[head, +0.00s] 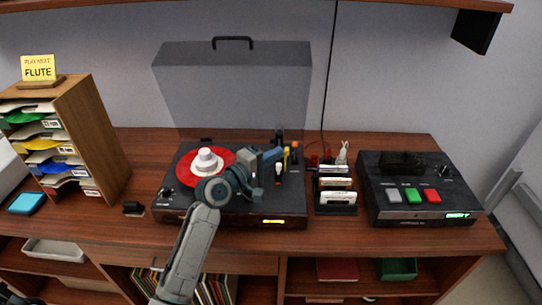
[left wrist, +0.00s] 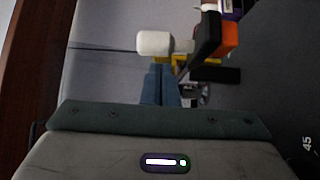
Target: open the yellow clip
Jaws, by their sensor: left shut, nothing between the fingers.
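The yellow clip (head: 286,157) is a small upright piece at the right side of the black turntable (head: 250,205), beside the tonearm parts. In the left wrist view a yellow part (left wrist: 181,62) shows behind a white cylinder and a black piece, so much of it is hidden. My left gripper (head: 274,154) is over the right part of the turntable, close to the left of the clip. Its blue fingers (left wrist: 160,72) are shut with nothing between them, just below the white cylinder (left wrist: 154,43) in the wrist picture. I cannot tell whether they touch the clip.
A red record (head: 183,168) with a white centre piece (head: 207,160) lies on the turntable. An orange block (left wrist: 226,42) is near the clip. A card rack (head: 336,208) and a black button box (head: 400,213) stand right; a wooden sorter (head: 105,150) stands left.

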